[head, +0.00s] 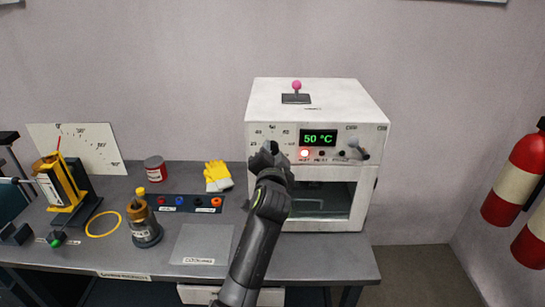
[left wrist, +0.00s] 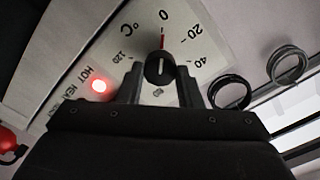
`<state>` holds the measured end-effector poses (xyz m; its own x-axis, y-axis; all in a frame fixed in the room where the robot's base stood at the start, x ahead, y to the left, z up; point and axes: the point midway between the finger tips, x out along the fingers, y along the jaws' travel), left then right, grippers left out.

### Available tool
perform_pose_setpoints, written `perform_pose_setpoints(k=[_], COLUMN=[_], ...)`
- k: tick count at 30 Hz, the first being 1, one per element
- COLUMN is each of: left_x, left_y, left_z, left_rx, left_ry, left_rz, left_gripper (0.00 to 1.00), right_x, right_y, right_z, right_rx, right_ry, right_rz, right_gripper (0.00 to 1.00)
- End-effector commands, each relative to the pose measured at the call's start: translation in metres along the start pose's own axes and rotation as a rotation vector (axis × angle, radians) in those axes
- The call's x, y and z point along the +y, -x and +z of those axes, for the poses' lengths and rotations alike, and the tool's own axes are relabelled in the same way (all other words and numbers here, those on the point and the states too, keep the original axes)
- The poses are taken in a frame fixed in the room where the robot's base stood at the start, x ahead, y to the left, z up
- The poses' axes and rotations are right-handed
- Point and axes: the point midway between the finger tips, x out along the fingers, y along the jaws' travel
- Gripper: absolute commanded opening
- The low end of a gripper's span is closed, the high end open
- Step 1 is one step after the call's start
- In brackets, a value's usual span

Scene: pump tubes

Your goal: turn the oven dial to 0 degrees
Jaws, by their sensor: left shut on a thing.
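The oven (head: 345,108) is a white box at the back right of the bench. Its display (head: 318,138) reads 50 °C and a red light (head: 304,154) marked HOT is lit. My left gripper (head: 268,158) is at the upper left of the oven front and covers the dial there. In the left wrist view, the dial (left wrist: 160,68) is a dark round knob between the two fingers of my left gripper (left wrist: 160,82), which is shut on it. A red mark above the knob points close to the 0 on the white scale (left wrist: 205,65). My right gripper is not in view.
Fire extinguishers (head: 516,180) hang at the right.

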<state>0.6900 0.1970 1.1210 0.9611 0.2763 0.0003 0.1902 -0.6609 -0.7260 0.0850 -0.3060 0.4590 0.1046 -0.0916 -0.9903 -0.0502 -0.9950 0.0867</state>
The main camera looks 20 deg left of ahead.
Motion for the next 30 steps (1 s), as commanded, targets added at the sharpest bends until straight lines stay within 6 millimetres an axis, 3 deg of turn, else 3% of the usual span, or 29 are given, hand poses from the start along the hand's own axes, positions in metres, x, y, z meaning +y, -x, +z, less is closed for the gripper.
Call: perform_pose_setpoints(k=[18, 19, 23, 30], left_x=[0.0, 0.0, 0.0, 0.0], left_y=[0.0, 0.0, 0.0, 0.0001], left_z=[-0.0001, -0.0001, -0.0001, -0.0001], left_rx=[0.0, 0.0, 0.0, 0.0], left_ry=[0.045, 0.045, 0.044, 0.043], left_rz=[0.001, 0.001, 0.0, 0.0], left_gripper=[0.09, 0.34, 0.51, 0.54], right_x=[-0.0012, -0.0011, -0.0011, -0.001], right_y=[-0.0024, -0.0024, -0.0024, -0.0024], right_z=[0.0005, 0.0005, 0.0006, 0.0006], right_rx=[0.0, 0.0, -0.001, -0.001], right_ry=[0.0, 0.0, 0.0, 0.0], right_rz=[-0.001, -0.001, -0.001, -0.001], right_gripper=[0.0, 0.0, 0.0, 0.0])
